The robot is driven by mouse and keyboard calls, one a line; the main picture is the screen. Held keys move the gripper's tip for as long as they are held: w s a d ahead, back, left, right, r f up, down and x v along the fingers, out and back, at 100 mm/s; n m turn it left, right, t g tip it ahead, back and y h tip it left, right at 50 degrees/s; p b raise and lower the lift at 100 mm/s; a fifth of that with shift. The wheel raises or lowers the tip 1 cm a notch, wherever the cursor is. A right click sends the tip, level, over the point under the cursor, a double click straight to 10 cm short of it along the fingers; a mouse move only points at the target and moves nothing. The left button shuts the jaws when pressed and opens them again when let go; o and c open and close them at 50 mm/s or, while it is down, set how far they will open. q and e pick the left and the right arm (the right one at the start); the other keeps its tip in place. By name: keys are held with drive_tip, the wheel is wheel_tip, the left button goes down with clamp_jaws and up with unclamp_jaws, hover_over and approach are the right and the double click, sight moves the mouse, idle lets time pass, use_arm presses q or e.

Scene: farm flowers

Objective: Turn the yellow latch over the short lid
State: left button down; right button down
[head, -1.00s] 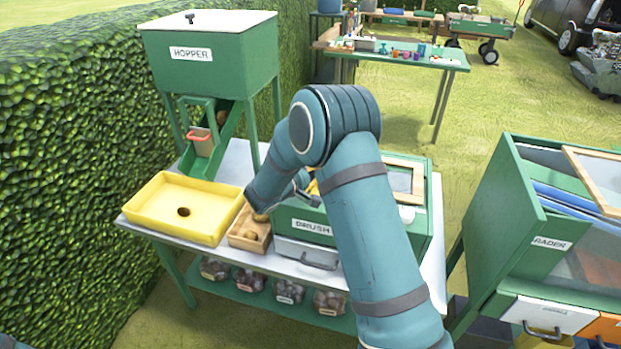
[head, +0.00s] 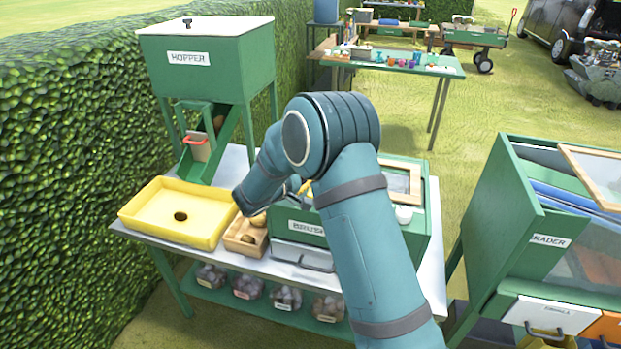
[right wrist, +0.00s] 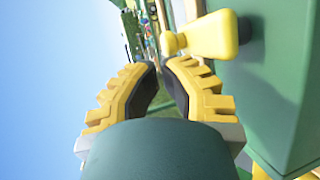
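A green box labelled BRUSH (head: 307,228) stands on the metal table. Its top carries a wooden-framed pane (head: 402,178); my right arm covers much of the top, so I cannot make out the short lid. In the right wrist view a yellow latch (right wrist: 205,38) sticks out from a green panel (right wrist: 275,95), just beyond and to the right of my fingertips. My right gripper (right wrist: 161,66) has its yellow toothed fingers nearly tip to tip, with nothing between them. It appears apart from the latch. My left gripper is not in view.
A yellow tray (head: 150,222) and a small wooden box (head: 232,240) stand left of the green box. The hopper (head: 215,85) rises behind. A green grader cabinet (head: 500,210) stands to the right.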

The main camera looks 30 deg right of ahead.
drive_tip(key=w+v, duration=0.1)
drive_tip(key=v, duration=1)
drive_tip(key=shift+w+a, duration=0.15)
drive_tip(key=shift+a, duration=0.3)
